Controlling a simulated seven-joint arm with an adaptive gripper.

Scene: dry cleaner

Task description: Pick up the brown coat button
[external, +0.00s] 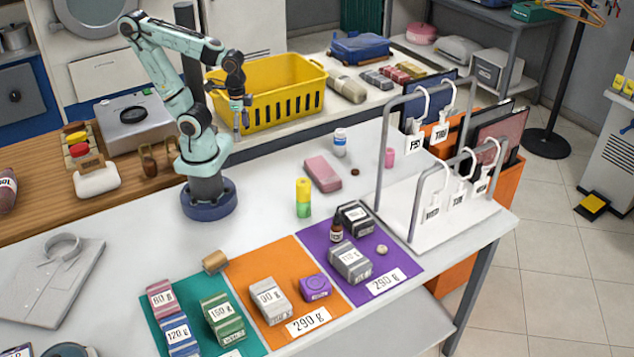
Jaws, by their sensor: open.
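A small dark brown round piece, which looks like the brown coat button (355,172), lies flat on the white table (262,190). It is just right of a pink block and below a white bottle with a blue band. My gripper (241,124) is open and empty, pointing down in the air in front of the yellow basket. It is well to the left of the button and apart from it. Nothing covers the button in this view.
The pink block (323,174), white bottle (340,142), pink spool-like piece (390,158) and yellow-green cylinder (303,198) stand around the button. A grey metal rack (380,160) rises to the right. Coloured mats with weighted blocks lie in front. The yellow basket (268,88) stands behind.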

